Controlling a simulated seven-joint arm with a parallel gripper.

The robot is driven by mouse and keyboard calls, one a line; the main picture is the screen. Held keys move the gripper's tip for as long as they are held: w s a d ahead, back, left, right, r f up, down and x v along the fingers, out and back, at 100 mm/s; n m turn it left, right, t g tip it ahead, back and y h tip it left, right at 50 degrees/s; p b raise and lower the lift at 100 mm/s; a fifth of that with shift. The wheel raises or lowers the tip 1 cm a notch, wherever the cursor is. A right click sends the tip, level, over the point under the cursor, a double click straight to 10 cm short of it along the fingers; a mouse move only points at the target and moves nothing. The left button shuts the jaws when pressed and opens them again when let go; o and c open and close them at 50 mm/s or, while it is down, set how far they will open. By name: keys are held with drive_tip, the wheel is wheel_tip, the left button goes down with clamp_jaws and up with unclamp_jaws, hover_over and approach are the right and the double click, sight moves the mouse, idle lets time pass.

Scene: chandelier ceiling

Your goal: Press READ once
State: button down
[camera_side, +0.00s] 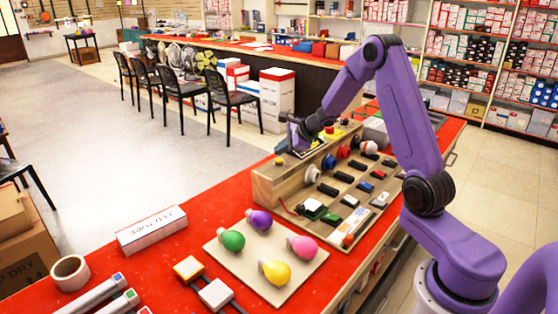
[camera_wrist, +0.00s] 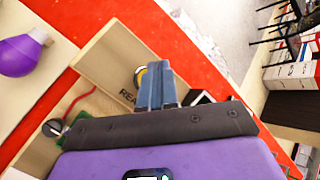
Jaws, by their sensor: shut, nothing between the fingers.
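A wooden test box (camera_side: 275,186) stands on the red bench, and a small yellow button (camera_side: 279,161) sits on the left end of its top. In the wrist view the label READ (camera_wrist: 126,97) is printed beside the yellow button (camera_wrist: 139,77), which is partly hidden behind my fingers. My gripper (camera_wrist: 156,70) is shut and empty, with its tips beside the button in that view. In the side view my gripper (camera_side: 299,147) is over the box top, right of the button. I cannot tell the exact gap.
A pale board (camera_side: 222,251) with several coloured bulbs lies in front of the box; the purple bulb (camera_wrist: 20,54) shows in the wrist view. Sockets and small parts cover the box's front panel. A white LED tube box (camera_side: 152,229) lies to the left.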

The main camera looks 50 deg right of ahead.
sight(281, 160)
drive_tip(key=shift+r, duration=2.5)
